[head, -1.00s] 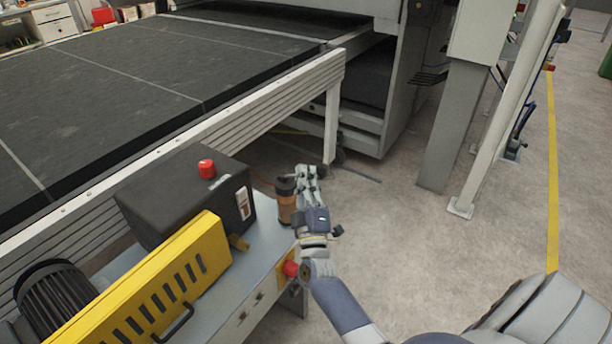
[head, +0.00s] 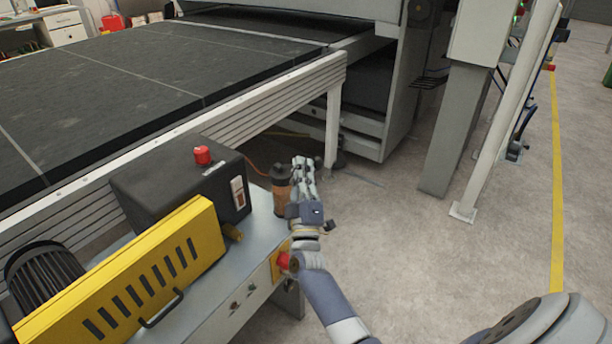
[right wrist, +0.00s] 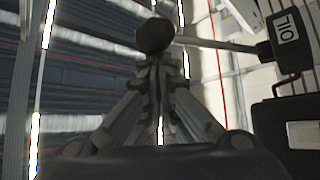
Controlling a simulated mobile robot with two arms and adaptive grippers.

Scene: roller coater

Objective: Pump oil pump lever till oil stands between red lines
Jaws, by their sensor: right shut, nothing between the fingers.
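The oil pump unit with a brown-amber reservoir (head: 281,200) and dark top stands at the far end of the grey bench in the head view. Its oil level and red lines cannot be made out. My right gripper (head: 303,163) is just right of its top, shut and empty. In the right wrist view the shut fingers (right wrist: 162,62) point at a dark round knob (right wrist: 155,36) on a lever rod (right wrist: 218,43), which runs right to a black block marked OIL (right wrist: 290,38). The knob is close to the fingertips; I cannot tell whether they touch. My left gripper is not in view.
A black box with a red button (head: 202,155) and a yellow slotted guard (head: 130,275) sit on the bench (head: 225,290). A red knob (head: 286,261) is on its front, beside my forearm. The conveyor (head: 120,95) lies behind. The floor (head: 410,270) to the right is clear.

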